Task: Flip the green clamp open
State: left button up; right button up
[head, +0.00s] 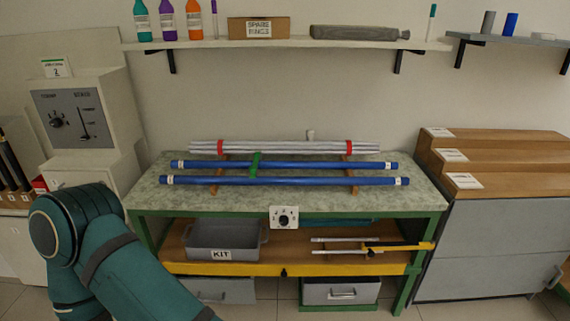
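The green clamp (255,165) sits across the two blue rods, left of their middle, on the bench top. It looks like a narrow green strap reaching from above the rear blue rod (320,164) down to the front blue rod (310,181). At this size I cannot tell whether it is shut or partly raised. My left arm shows at the lower left, well away from the clamp, but its gripper is outside the picture. My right gripper is not in view.
The rods lie on wooden supports (348,177) on the speckled bench top (420,193). Behind them is a grey rod bundle (285,147) with red bands. A dial box (284,217) is on the bench's front edge. A grey KIT tray (216,241) stands on the lower shelf.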

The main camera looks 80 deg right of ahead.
aim_at(252, 169)
jog(key=z, duration=2.4)
jog(key=i+j+z, duration=0.15)
jog(key=z, duration=0.65)
jog(key=i+j+z, duration=0.15)
jog(key=j, duration=0.15)
jog(key=j+z, duration=0.15)
jog(key=j, duration=0.15)
jog(key=i+j+z, duration=0.15)
jog(key=j, duration=0.2)
jog(key=i+j, duration=0.1)
jog(key=j, duration=0.35)
jog(key=i+j+z, duration=0.1)
jog(key=j, duration=0.3)
jog(key=i+j, duration=0.1)
jog(key=j, duration=0.35)
